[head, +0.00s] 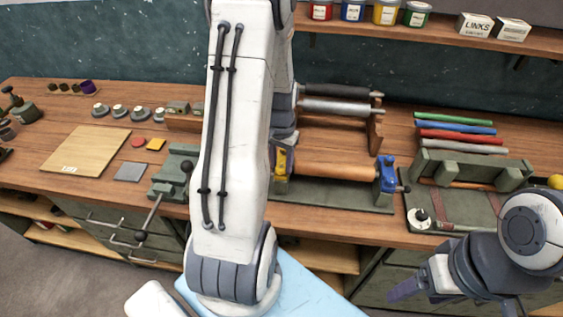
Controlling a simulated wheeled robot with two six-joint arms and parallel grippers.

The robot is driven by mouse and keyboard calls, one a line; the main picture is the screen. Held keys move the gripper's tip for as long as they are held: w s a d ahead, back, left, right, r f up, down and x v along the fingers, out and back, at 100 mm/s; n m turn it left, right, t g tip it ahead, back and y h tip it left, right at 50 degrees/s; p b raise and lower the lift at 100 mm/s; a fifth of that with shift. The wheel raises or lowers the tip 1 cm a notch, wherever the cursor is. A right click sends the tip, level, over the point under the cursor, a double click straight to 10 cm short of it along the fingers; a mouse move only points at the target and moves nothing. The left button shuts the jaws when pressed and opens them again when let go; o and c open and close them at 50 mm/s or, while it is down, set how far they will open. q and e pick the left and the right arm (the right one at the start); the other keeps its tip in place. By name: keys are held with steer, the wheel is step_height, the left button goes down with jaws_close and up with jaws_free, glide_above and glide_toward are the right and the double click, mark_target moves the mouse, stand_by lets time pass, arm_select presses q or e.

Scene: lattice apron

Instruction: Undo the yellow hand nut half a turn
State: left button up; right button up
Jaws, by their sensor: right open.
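A yellow rounded knob (556,182) shows at the right edge, beside the green fixture and partly cut off by the picture's edge; I cannot tell if it is the hand nut. A yellow part (280,161) also shows at the left end of the wooden roller, mostly hidden by my left arm. My right gripper (408,290) is open and empty at the lower right, in front of the bench and apart from both yellow things. My left arm fills the middle of the view, and the fingers of its gripper are hidden behind it.
The wooden roller (335,170) has a blue part (386,174) at its right end. A green fixture (470,172) and several coloured rods stand on the right. A vise (172,172) with a long handle is left of my arm. A shelf (420,31) holds tins and boxes.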

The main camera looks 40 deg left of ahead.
mark_target(282, 166)
arm_select(q)
jaws_close()
steer(key=shift+n, duration=0.8)
steer(key=o, duration=0.6)
jaws_free()
step_height(282, 166, up, 11)
steer(key=shift+w+f+b, duration=0.1)
steer(key=shift+f+b, duration=0.1)
steer(key=shift+b, duration=0.7)
